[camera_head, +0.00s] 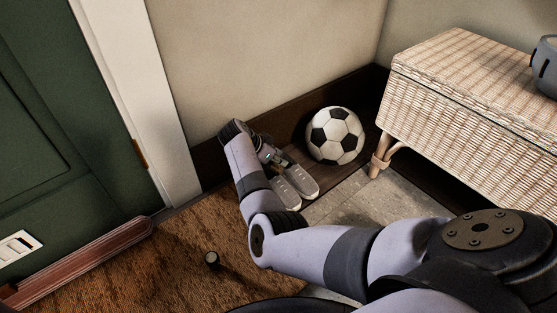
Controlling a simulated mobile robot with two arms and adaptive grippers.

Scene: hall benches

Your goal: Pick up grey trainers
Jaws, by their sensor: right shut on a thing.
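The grey trainers (297,179) are a pair with light laces, side by side near the floor by the back wall, toes toward me. My right arm reaches in from the lower right, and its gripper (270,158) is at the heel end of the trainers, shut on them. The fingertips are small and partly hidden by my wrist and the shoes. I cannot tell whether the trainers touch the floor. My left gripper is not in view.
A black and white football (335,136) rests just right of the trainers. A wicker bench (461,120) stands at the right. A brown mat (150,262) lies before the green door (60,130). A small doorstop (211,259) stands on the mat.

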